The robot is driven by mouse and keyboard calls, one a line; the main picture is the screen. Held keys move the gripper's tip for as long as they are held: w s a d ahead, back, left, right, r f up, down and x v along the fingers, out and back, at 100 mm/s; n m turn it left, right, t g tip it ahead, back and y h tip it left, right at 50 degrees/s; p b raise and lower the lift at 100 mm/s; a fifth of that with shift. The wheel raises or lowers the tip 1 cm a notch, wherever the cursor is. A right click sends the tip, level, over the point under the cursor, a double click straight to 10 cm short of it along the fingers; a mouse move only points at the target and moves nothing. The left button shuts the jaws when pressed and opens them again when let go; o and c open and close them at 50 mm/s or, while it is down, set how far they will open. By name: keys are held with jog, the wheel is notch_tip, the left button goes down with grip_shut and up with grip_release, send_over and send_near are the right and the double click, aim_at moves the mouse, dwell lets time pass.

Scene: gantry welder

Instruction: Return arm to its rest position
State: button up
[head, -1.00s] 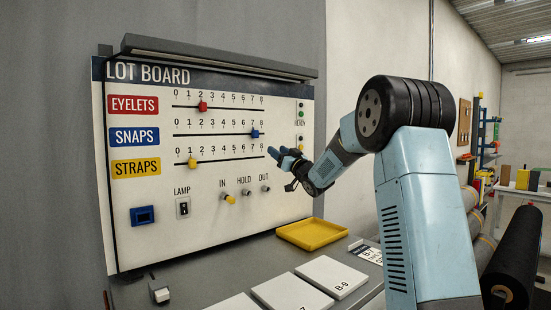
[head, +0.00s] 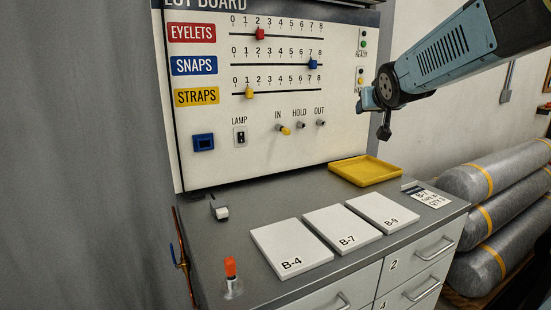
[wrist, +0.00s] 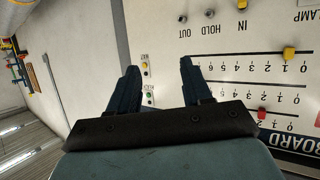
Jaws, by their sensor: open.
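My gripper (head: 374,108) is in front of the right side of the lot board (head: 215,125), near its ready lights, with the arm coming in from the upper right. In the wrist view my gripper (wrist: 160,80) has its two dark fingers spread apart, with nothing between them. The board has a red slider (head: 260,34) at about 2 on the eyelets row. A blue slider (head: 313,64) is at about 7 on snaps, and a yellow slider (head: 249,93) is at about 1 on straps. A yellow-tipped piece (head: 285,131) sits below IN.
A yellow tray (head: 366,172), white pads B-4 (head: 290,247), B-7 (head: 342,229) and B-9 (head: 382,211), and a tag card (head: 427,196) lie on the grey bench (head: 235,262). An orange-topped item (head: 231,272) stands at front left. Wrapped rolls (head: 490,230) are stacked at right.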

jog(key=s+f+g, duration=0.4)
jog(key=s+f, duration=0.2)
jog(key=s, duration=0.8)
jog(key=s+a+f+g+y, duration=0.1)
jog(key=s+f+g, duration=0.2)
jog(key=s+f, duration=0.4)
jog(key=s, duration=0.8)
jog(key=shift+s+a+f+g, duration=0.15)
jog(key=shift+a+g, duration=0.1)
jog(key=shift+g, duration=0.15)
